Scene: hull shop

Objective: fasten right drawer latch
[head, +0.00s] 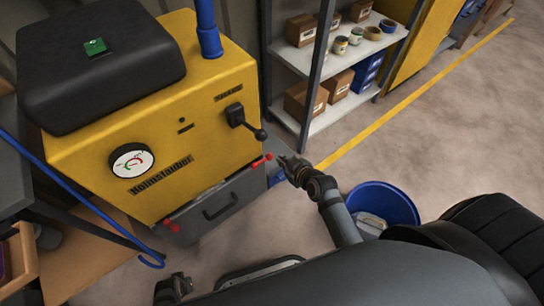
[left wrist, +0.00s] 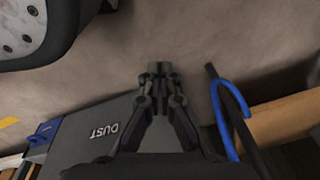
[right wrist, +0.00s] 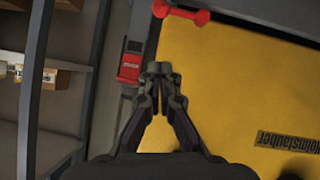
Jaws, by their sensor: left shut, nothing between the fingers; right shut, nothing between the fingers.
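The right drawer latch (head: 262,160) is a short red bar with thick ends, by the upper right corner of the grey drawer (head: 195,222) on the yellow machine. It lies at a slight slant; whether it grips the drawer I cannot tell. It seems to show in the right wrist view (right wrist: 181,14), beyond my fingertips. My right gripper (head: 283,162) is shut and empty, just right of the latch with a small apparent gap. My left gripper (head: 172,284) is shut and empty, low in front of the machine; the left wrist view shows its closed fingers (left wrist: 157,68).
A second red latch (head: 171,226) sits at the drawer's left side. A black lever (head: 247,120) juts out above the right latch. A blue bucket (head: 403,194) stands right of my right arm. Shelves (head: 290,55) stand behind.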

